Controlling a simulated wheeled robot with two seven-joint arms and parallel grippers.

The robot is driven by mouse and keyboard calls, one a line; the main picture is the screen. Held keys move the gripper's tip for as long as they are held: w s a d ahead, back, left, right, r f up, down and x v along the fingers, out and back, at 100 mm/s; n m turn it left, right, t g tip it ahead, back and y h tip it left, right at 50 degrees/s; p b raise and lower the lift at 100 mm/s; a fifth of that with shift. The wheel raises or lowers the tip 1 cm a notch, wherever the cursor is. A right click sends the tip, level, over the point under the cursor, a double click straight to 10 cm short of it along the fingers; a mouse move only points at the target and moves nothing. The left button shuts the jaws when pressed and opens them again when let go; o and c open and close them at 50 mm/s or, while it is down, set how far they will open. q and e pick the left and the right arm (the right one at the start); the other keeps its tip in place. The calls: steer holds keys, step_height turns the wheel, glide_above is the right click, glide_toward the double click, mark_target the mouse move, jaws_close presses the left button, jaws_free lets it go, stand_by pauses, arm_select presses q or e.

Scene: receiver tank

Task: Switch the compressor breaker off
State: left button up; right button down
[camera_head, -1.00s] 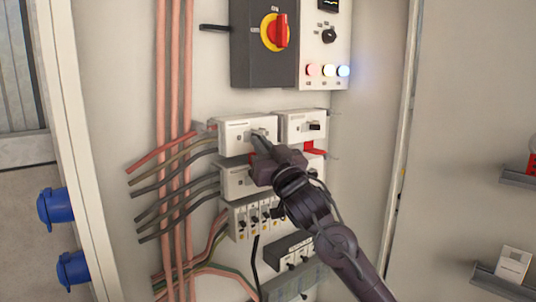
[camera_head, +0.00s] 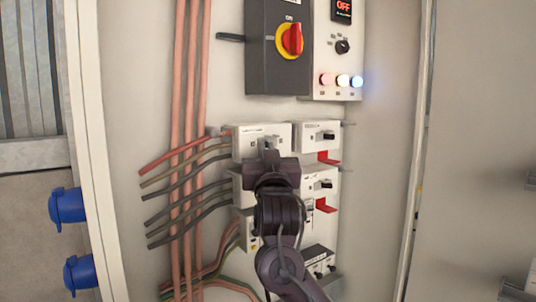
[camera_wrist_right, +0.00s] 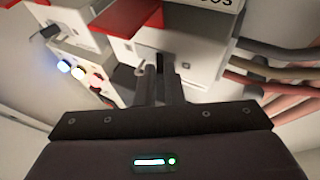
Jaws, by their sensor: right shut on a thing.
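A white breaker (camera_head: 250,143) sits at the upper left of a group of breakers in the cabinet; its label is too small to read. My right gripper (camera_head: 269,152) is at the front of this breaker and covers its lower part. In the right wrist view, my right gripper's fingers (camera_wrist_right: 160,88) are close together at the slot in the white breaker (camera_wrist_right: 190,45). They are shut on its small toggle, which is mostly hidden between them. My left gripper is not in view.
Another breaker (camera_head: 318,136) is close on the right, with red tabs below. A dark switch box with a red rotary handle (camera_head: 292,39) is above. A display (camera_head: 342,10) reads OFF in red. Cables (camera_head: 185,180) run along the left. Blue sockets (camera_head: 67,205) are farther left.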

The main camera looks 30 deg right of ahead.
steer(key=shift+r, duration=0.1)
steer(key=c, duration=1.8)
jaws_free()
steer(key=b+v, duration=0.3)
steer(key=v, duration=0.5)
steer(key=shift+w, duration=0.1)
